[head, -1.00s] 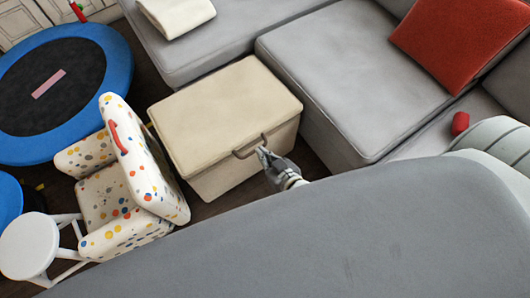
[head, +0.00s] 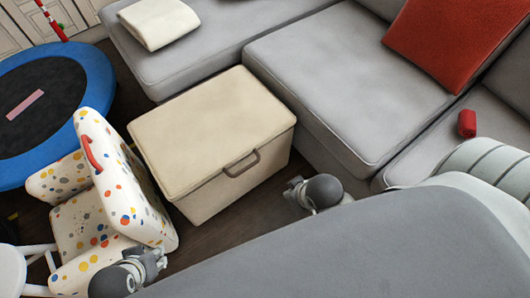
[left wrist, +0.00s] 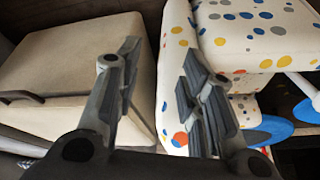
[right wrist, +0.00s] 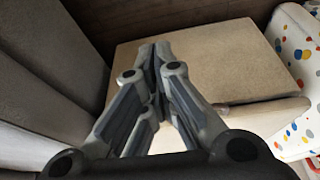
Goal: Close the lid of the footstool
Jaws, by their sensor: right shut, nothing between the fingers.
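The beige footstool (head: 215,125) stands on the dark floor between the sofa and the spotted chair. Its lid lies flat on the box, with a narrow seam along the front; no opening shows. A brown handle (head: 241,164) sits on its front. My right gripper (head: 293,190) is off the footstool's front right corner, apart from the handle. In the right wrist view its fingertips (right wrist: 155,48) meet, with nothing held, against the lid (right wrist: 215,65) behind. My left gripper (head: 160,260) is by the spotted chair; the left wrist view shows its fingers (left wrist: 160,60) apart and empty.
The grey sofa (head: 330,80) borders the footstool at the back and right. The spotted chair (head: 125,185) stands close on its left, with a blue trampoline (head: 85,65) beyond. A strip of floor is free in front of the footstool.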

